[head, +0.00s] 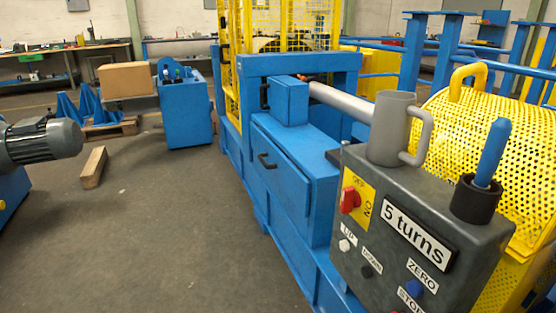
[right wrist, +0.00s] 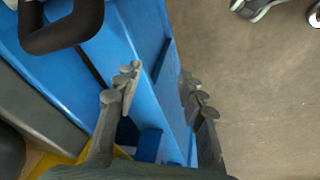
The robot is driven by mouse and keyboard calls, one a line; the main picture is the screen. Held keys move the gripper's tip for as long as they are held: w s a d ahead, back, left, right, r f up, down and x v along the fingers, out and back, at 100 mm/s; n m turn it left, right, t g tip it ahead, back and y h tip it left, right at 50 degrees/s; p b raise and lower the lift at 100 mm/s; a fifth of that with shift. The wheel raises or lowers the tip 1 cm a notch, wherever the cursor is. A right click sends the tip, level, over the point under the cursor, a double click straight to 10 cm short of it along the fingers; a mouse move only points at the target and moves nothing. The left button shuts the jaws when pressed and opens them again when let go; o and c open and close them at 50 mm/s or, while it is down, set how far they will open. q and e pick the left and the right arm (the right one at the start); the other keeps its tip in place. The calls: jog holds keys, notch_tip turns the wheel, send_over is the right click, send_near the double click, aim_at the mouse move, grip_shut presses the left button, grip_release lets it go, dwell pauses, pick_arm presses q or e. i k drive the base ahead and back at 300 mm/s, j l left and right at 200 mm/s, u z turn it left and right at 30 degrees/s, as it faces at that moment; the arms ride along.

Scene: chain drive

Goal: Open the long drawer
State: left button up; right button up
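The panel looks closed against the bench. My right gripper (right wrist: 160,85) shows in the right wrist view, with its two grey fingers spread apart and nothing between them. Blue machine faces lie behind and between the fingers. A large black handle (right wrist: 62,28) is at the top left of that view, apart from the fingers; I cannot tell whether it is the same handle. Neither gripper shows in the head view.
A grey control box (head: 400,215) labelled "5 turns" stands close at the right, with a grey mug (head: 392,130) and a blue-handled tool (head: 491,152) on it. A yellow perforated guard (head: 470,115) is behind.

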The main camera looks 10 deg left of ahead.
aim_at(298, 186)
jog(key=i+j, duration=0.25)
jog(key=j, duration=0.2)
jog(key=i+j, duration=0.25)
jog(key=j, duration=0.15)
jog(key=i+j, duration=0.3)
jog(key=j, duration=0.15)
jog(key=i+j, duration=0.25)
jog(key=j, duration=0.2)
jog(key=i+j, duration=0.25)
jog(key=j, duration=0.15)
jog(key=i+j+z, duration=0.25)
jog(key=j+z, duration=0.55)
jog(key=i, duration=0.05)
